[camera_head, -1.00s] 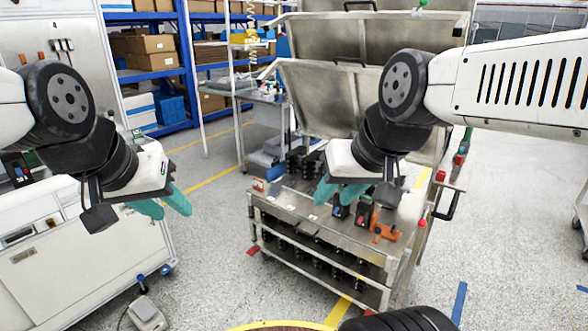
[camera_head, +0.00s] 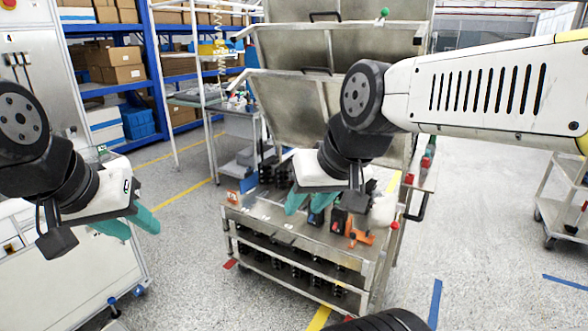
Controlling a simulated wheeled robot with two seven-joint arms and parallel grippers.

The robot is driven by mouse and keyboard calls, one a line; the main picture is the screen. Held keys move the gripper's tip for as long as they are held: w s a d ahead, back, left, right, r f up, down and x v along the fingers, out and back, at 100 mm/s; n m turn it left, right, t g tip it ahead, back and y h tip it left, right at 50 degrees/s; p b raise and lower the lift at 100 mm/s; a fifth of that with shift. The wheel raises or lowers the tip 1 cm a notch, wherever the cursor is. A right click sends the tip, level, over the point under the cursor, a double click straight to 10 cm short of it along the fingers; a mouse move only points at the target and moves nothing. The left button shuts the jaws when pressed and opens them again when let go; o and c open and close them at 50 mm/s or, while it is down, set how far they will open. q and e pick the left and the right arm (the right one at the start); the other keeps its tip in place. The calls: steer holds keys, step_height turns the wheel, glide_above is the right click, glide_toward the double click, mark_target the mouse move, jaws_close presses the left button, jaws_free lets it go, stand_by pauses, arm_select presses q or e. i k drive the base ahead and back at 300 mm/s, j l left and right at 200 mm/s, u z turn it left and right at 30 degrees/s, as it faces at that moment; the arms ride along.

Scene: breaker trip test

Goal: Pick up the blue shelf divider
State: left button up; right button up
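No part that I can clearly tell to be a blue shelf divider shows. Blue shows on the tall storage rack (camera_head: 106,89) at the back left and on a blue bin (camera_head: 138,122) on it. My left gripper (camera_head: 132,226) is at the left, its teal fingers spread, empty, in front of the white cabinet. My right gripper (camera_head: 308,203) hangs over the metal cart, its teal fingers apart and nothing seen between them. Both grippers are far from the rack.
The metal cart (camera_head: 290,240) carries black and red breaker parts and an orange part (camera_head: 361,237). Tilted metal panels (camera_head: 300,110) stand behind it. A white cabinet (camera_head: 70,275) is at the left. Another trolley (camera_head: 560,215) is at the right. Grey floor is open between them.

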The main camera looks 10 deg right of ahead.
mark_target(251, 179)
steer(key=i+j+z, duration=0.35)
steer(key=i+j, duration=0.55)
steer(key=i, duration=0.5)
steer(key=i+j+z, duration=0.4)
steer(key=i+j, duration=0.9)
